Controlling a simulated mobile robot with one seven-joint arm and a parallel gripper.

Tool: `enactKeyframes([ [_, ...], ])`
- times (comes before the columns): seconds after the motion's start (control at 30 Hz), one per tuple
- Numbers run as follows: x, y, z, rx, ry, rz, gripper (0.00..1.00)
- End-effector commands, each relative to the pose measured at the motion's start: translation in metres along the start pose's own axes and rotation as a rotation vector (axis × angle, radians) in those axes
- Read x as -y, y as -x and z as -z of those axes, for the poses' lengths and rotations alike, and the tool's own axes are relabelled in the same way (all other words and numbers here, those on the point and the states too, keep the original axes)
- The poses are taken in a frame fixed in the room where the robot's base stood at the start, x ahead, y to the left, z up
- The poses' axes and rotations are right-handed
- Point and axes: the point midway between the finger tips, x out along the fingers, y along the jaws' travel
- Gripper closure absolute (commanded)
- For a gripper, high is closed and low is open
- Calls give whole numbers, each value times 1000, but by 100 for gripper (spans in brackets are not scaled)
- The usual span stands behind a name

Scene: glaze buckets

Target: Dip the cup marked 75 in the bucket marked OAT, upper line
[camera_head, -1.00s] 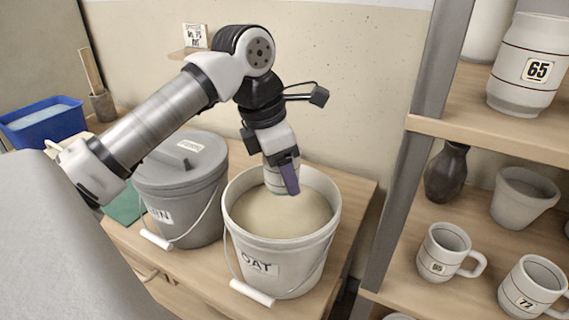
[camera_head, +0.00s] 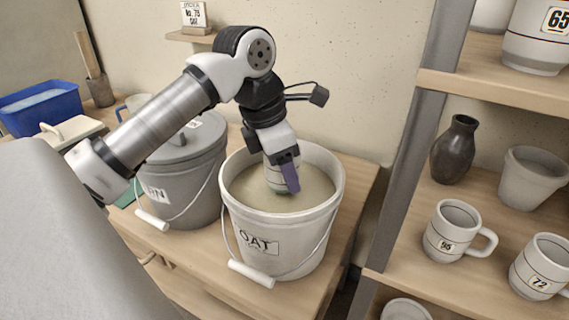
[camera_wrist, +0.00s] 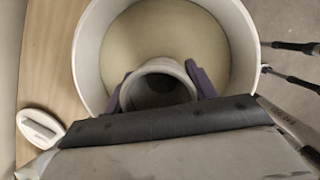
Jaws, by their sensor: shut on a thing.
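The bucket marked OAT (camera_head: 262,243) is open and holds pale beige glaze (camera_head: 250,190); it also shows in the wrist view (camera_wrist: 245,50). My gripper (camera_head: 285,172) points down inside the bucket's rim. It is shut on a pale cup (camera_head: 274,176), which has a greenish band low on its side. In the wrist view the cup (camera_wrist: 160,80) sits mouth towards the camera between the purple fingers. The cup is at or in the glaze surface; how deep I cannot tell. No number shows on the held cup.
A lidded grey bucket (camera_head: 180,180) stands left of OAT. The shelf at right holds a mug marked 95 (camera_head: 450,235), a mug marked 72 (camera_head: 538,268), a dark vase (camera_head: 455,150) and a cup marked 65 (camera_head: 535,40). A card (camera_head: 194,16) reads No. 75, OAT.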

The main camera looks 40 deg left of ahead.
Motion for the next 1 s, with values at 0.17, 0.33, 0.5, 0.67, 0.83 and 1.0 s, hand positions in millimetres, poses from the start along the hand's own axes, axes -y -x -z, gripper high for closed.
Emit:
enactKeyframes([
  [0.17,0,1,0,0,0,-1,71],
  [0.33,0,-7,2,0,0,0,71],
  [0.5,0,-23,6,0,-1,0,71],
  [0.67,0,-37,10,0,-1,0,71],
  [0.83,0,-46,12,0,-1,0,71],
  [1.0,0,-50,14,0,-1,0,71],
])
